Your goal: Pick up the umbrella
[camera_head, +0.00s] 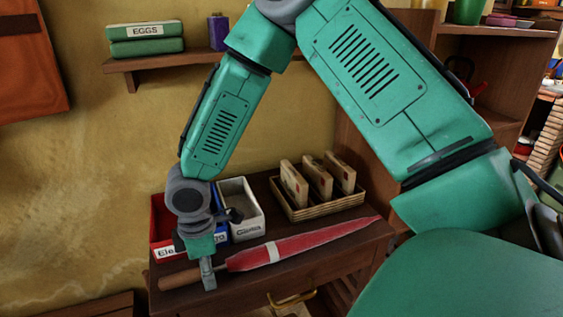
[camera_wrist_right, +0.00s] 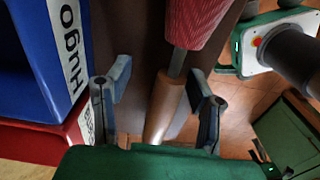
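The umbrella (camera_head: 310,242) is closed, red with a white band, and lies along the front of a wooden table. Its tip points right and its wooden handle (camera_head: 180,279) points left. My right gripper (camera_head: 208,274) points down at the handle, near where it meets the red cloth. In the wrist view the right gripper (camera_wrist_right: 160,85) is open, with one finger on each side of the brown handle (camera_wrist_right: 166,104). Gaps show between the handle and both fingers. The red cloth (camera_wrist_right: 195,22) starts just beyond the fingers. My left gripper is not in view.
Behind the umbrella stand a red box (camera_head: 163,235), a blue box (camera_wrist_right: 38,50) labelled Hugo and a grey box (camera_head: 240,203). A wicker basket (camera_head: 325,208) holds several upright packets. A wall shelf (camera_head: 160,62) holds egg cartons (camera_head: 145,40).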

